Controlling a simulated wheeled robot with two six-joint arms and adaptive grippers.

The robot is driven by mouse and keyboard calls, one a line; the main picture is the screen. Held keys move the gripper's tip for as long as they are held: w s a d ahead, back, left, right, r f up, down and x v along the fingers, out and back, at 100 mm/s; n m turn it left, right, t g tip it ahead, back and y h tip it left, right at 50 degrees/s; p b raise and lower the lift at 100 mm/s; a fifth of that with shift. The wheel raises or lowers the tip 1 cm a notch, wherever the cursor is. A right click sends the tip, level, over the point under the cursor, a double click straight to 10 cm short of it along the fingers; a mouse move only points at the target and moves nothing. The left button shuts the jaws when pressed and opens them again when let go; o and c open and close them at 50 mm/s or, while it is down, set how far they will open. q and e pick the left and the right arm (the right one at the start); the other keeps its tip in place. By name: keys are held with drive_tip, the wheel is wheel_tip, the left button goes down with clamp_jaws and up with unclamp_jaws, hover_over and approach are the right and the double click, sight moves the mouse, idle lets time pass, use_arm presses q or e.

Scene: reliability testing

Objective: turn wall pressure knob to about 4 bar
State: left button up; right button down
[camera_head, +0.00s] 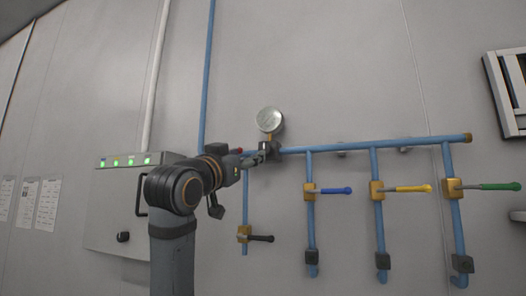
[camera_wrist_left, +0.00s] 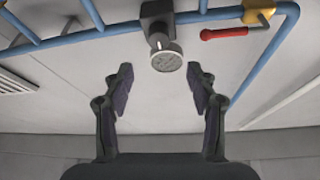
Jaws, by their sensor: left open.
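A round pressure gauge (camera_head: 269,119) stands above a dark regulator (camera_head: 270,149) at the left end of a blue wall pipe. The gauge (camera_wrist_left: 167,61) and the dark regulator body (camera_wrist_left: 156,22) also show in the left wrist view, where the scene appears upside down. The gauge's reading is too small to make out. My right gripper is out of view.
Blue (camera_head: 328,190), yellow (camera_head: 408,188) and green (camera_head: 496,186) valve handles stick out from the pipes to the right. A black handle (camera_head: 260,238) sits below the gripper. A red handle (camera_wrist_left: 224,33) is beside the regulator. A control box (camera_head: 115,205) is on the left.

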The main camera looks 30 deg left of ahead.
sight(263, 149)
use_arm(q)
drive_tip(key=p+x, duration=0.1)
drive_tip(key=x, duration=0.2)
drive_tip(key=p+x, duration=0.2)
drive_tip(key=x, duration=0.1)
drive_tip(key=p+x, duration=0.1)
drive_tip(key=x, duration=0.2)
drive_tip(key=shift+w+f, duration=0.25)
drive_tip(key=shift+w, duration=0.05)
drive_tip(key=shift+w+r+p, duration=0.2)
drive_tip(key=shift+w+p, duration=0.15)
drive_tip(key=shift+p, duration=0.15)
drive_tip(key=shift+w+f, duration=0.1)
drive_tip(key=c, duration=1.2)
drive_tip(key=shift+o, duration=0.2)
drive_tip(key=shift+a, duration=0.1)
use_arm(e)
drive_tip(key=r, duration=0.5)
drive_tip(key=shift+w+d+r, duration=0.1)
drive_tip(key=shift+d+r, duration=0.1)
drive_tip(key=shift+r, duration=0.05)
